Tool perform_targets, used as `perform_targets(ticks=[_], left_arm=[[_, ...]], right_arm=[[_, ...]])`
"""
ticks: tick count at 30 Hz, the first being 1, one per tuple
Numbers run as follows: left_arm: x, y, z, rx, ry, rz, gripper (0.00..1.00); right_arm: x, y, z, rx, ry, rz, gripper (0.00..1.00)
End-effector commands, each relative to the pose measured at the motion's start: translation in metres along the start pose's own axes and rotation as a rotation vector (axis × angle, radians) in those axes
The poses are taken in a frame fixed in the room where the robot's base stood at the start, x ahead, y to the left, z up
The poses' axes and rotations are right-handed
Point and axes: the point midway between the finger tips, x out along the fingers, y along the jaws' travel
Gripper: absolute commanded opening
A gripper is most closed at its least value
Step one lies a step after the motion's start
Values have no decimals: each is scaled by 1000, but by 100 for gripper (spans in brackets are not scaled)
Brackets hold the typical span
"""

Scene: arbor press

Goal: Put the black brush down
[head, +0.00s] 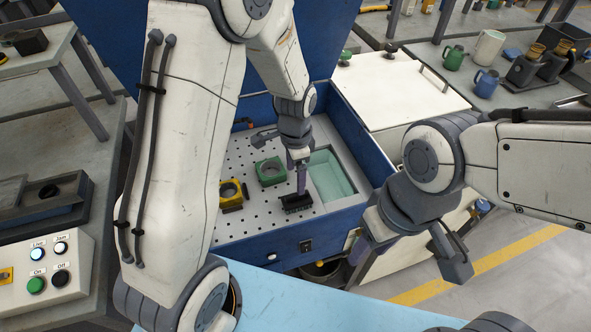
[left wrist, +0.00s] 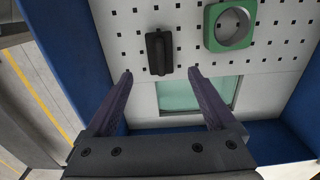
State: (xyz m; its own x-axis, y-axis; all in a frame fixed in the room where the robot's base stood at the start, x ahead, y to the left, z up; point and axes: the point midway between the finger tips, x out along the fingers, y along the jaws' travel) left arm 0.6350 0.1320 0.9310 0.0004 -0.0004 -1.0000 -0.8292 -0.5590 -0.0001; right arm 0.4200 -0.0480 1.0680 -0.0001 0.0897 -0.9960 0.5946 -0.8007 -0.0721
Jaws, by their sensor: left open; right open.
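The black brush (head: 297,203) lies on the white perforated plate inside the blue cabinet, near its front edge. In the left wrist view the brush (left wrist: 158,53) lies just beyond the spread fingertips, roughly centred between them, with clear gaps on both sides. My left gripper (head: 300,184) is open, points down and is right over the brush in the head view. In the left wrist view my left gripper (left wrist: 160,74) shows both fingers apart with nothing between them. My right gripper (head: 408,258) is open and empty, in front of the cabinet at right.
A green ring block (head: 270,171) and a yellow one (head: 231,193) stand on the plate left of the brush. A teal-floored recess (head: 330,176) is right of it. The cabinet's blue walls (head: 352,216) enclose the plate. A button box (head: 45,272) stands at left.

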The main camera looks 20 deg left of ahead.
Motion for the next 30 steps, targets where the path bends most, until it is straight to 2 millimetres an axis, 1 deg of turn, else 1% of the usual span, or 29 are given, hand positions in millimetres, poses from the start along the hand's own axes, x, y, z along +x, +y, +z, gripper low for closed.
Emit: perform_targets(ticks=[1, 5, 8, 11, 12, 14, 15, 18, 21, 24, 27, 30], left_arm=[[-7, -1, -1, 0, 3, -3, 89], [-18, 3, -1, -2, 3, -2, 89], [-36, 22, -6, -23, 10, -4, 89], [-66, 62, -11, -73, 27, -3, 89], [-78, 82, -11, -100, 34, -1, 89], [-95, 113, -6, -141, 44, 7, 89], [-104, 133, -1, -169, 50, 13, 89], [-122, 175, 16, -233, 61, 29, 89], [-131, 204, 33, -286, 65, 47, 89], [-135, 220, 45, -320, 66, 58, 89], [-136, 226, 51, -337, 64, 62, 89], [-136, 226, 52, -342, 63, 63, 89]], right_arm=[[1, 0, 0, 0, 0, 0, 48], [1, 0, 0, 0, 0, 0, 48], [1, 0, 0, 0, 0, 0, 48], [1, 0, 0, 0, 0, 0, 48], [1, 0, 0, 0, 0, 0, 48], [1, 0, 0, 0, 0, 0, 48], [1, 0, 0, 0, 0, 0, 48], [1, 0, 0, 0, 0, 0, 48], [1, 0, 0, 0, 0, 0, 48], [1, 0, 0, 0, 0, 0, 48], [1, 0, 0, 0, 0, 0, 48], [1, 0, 0, 0, 0, 0, 48]])
